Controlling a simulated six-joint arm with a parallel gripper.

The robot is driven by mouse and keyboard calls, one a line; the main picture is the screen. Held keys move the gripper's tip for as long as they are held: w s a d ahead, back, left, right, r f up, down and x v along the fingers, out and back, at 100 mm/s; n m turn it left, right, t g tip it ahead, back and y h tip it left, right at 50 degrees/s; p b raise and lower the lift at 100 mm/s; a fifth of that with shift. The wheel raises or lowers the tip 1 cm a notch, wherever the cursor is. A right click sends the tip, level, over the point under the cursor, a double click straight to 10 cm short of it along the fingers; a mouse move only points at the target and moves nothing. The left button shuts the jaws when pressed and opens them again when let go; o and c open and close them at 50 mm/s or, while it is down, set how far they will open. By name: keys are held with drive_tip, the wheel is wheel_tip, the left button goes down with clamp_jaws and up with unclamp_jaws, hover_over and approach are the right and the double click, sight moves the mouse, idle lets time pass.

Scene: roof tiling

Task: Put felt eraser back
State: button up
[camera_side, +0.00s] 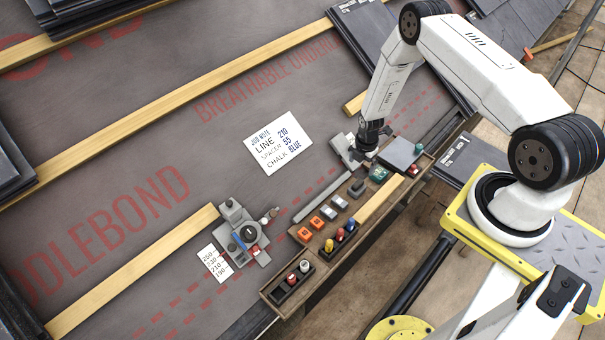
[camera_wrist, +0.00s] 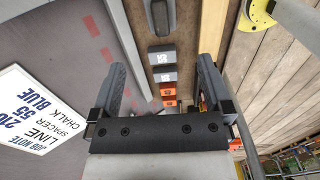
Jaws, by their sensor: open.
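A dark grey rounded block, which looks like the felt eraser (camera_side: 357,188), lies in the long wooden tray (camera_side: 398,208). The eraser also shows at the top of the wrist view (camera_wrist: 160,17), ahead of the jaws. My gripper (camera_side: 362,152) is near the upper end of the tray, above and beyond the eraser in the side view, beside a light grey piece (camera_side: 345,148). In the wrist view my gripper (camera_wrist: 162,68) has its two fingers wide apart with nothing held between them.
Grey spacer blocks (camera_side: 327,212) and orange blocks (camera_side: 305,233) line the tray. Coloured chalk bottles (camera_side: 340,235) stand beside them. A dark square plate (camera_side: 401,153) and a green-topped jar (camera_side: 379,174) are close to my gripper. A job note (camera_side: 277,143) lies on the membrane.

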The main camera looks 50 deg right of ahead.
drive_tip(key=w+a+r+m+t, duration=0.1)
drive_tip(key=a+r+m, duration=0.35)
drive_tip(key=r, duration=0.65)
drive_tip(key=w+a+r+m, duration=0.1)
drive_tip(key=a+r+m, duration=0.35)
drive_tip(key=r, duration=0.65)
drive_tip(key=s+a+r+m+t, duration=0.1)
drive_tip(key=s+a+r+m, duration=0.7)
drive_tip(key=s+r, duration=0.4)
drive_tip(key=shift+a+r+m+t, duration=0.3)
drive_tip(key=shift+a+r+m, duration=0.15)
drive_tip(key=shift+a, duration=0.3)
